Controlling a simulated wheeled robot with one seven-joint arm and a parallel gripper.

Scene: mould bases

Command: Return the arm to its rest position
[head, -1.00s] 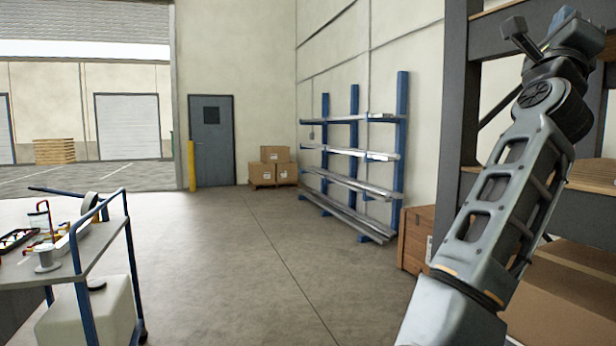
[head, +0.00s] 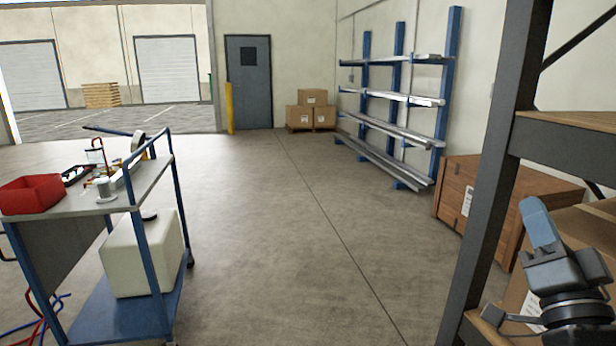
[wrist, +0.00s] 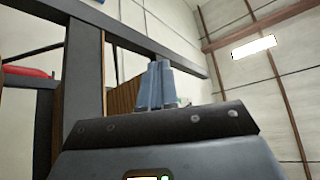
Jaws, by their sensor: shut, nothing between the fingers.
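My gripper (head: 541,222) is at the lower right of the head view, in front of the shelf rack. Its blue-grey fingers point up and are together, with nothing between them. In the wrist view the closed fingers (wrist: 156,85) stand upright above the dark gripper body. Most of my arm is out of the head view, below and to the right.
The rack's dark upright (head: 497,170) and shelves (head: 570,140) stand close to my gripper. A wooden crate (head: 480,200) is behind the upright. A blue cart (head: 130,205) with a red bin (head: 30,195) is at left. The middle floor (head: 300,230) is clear.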

